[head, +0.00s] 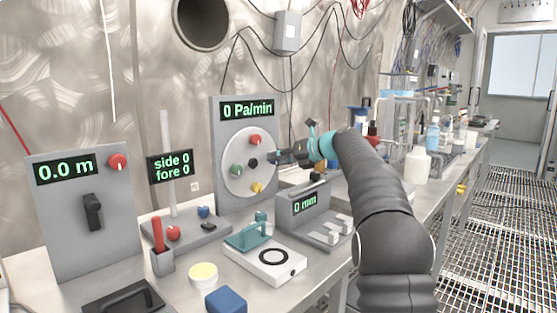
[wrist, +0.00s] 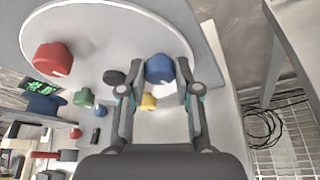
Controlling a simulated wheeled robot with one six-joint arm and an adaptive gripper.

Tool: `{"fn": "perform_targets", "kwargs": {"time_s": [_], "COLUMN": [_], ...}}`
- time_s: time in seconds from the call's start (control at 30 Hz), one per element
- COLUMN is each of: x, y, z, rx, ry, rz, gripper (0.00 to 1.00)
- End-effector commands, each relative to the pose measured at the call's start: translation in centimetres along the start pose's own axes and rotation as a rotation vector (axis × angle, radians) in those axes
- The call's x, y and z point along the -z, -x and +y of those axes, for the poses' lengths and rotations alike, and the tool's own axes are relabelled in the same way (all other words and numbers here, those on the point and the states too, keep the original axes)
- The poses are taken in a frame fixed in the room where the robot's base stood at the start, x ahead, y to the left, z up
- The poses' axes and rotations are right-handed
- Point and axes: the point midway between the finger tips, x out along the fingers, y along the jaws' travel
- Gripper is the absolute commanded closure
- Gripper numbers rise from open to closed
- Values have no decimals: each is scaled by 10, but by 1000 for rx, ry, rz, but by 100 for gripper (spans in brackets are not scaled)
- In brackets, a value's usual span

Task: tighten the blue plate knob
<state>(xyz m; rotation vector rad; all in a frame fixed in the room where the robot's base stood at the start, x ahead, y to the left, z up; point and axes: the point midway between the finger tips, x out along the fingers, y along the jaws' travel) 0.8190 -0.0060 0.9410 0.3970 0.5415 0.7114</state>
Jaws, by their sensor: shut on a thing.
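The blue plate knob (wrist: 160,68) shows in the wrist view on a round white plate (wrist: 100,35). My gripper (wrist: 158,77) has its fingers on either side of the knob and is shut on it. In the head view my gripper (head: 280,157) reaches the right edge of the round plate (head: 233,152) and hides the blue knob. The plate also bears a red knob (head: 255,140), a green knob (head: 236,170), a yellow knob (head: 257,188) and a black centre piece (head: 253,163). The display (head: 247,110) above reads 0 Pa/min.
A "0 mm" device (head: 318,215) stands below my arm. A white box with a teal handle (head: 270,262) and a side/fore display (head: 171,166) stand nearby. A 0.0 m panel (head: 65,225) is at left. Bottles (head: 417,165) crowd the bench at right.

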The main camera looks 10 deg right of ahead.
Motion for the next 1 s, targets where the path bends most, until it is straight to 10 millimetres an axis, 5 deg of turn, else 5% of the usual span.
{"fn": "perform_targets", "kwargs": {"time_s": [0.67,0.7,0.77,1.0], "x": [-1,-1,-1,-1], "y": [0,0,0,0], "z": [0,0,0,0], "rx": [-24,-24,-24,-25], "ry": [-60,-60,-60,-59], "rz": [-4,-4,-4,-2], "gripper": [100,63,48,42]}}
